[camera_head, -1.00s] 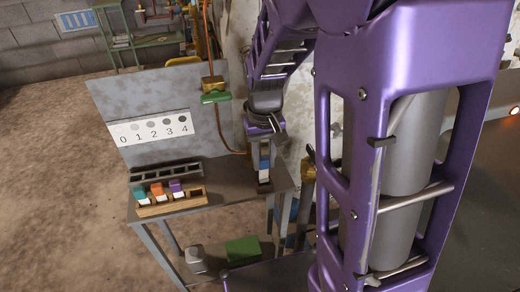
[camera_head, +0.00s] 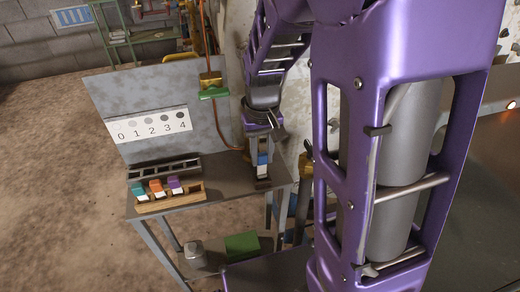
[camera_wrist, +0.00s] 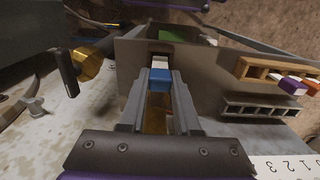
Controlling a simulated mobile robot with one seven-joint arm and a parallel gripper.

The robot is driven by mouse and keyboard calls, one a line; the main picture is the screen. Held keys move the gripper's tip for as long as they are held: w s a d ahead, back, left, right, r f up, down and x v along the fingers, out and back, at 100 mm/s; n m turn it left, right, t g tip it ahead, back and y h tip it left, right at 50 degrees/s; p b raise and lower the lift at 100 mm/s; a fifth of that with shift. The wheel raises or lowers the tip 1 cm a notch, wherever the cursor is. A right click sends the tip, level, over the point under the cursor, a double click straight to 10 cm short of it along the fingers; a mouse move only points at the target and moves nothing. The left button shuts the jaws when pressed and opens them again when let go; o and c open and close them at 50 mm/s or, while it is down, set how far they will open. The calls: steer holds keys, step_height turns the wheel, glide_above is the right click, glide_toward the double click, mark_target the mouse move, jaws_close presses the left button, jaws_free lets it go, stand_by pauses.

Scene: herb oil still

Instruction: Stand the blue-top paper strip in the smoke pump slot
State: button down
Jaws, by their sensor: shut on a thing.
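My gripper (camera_wrist: 159,88) points down over the right end of the small metal table and is shut on the blue-top paper strip (camera_wrist: 158,78). The strip also shows below my gripper in the head view (camera_head: 262,158), with blue above and white below, roughly upright. Its lower end meets or hangs just above a dark piece (camera_head: 262,184) on the table, and I cannot tell whether it is inside a slot. In the wrist view a dark opening lies beyond the strip's white end. I cannot clearly pick out the smoke pump.
A wooden rack (camera_head: 160,207) holds teal (camera_head: 137,189), orange (camera_head: 156,186) and purple (camera_head: 174,183) strips at the table's left. A grey slotted rack (camera_head: 165,171) stands behind it. A panel with a 0–4 scale (camera_head: 148,132) rises at the back. The tabletop between rack and strip is clear.

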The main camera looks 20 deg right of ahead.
steer(key=shift+f+b, duration=0.75)
steer(key=shift+f, duration=0.3)
steer(key=c, duration=0.5)
jaws_free()
steer(key=shift+c, duration=0.2)
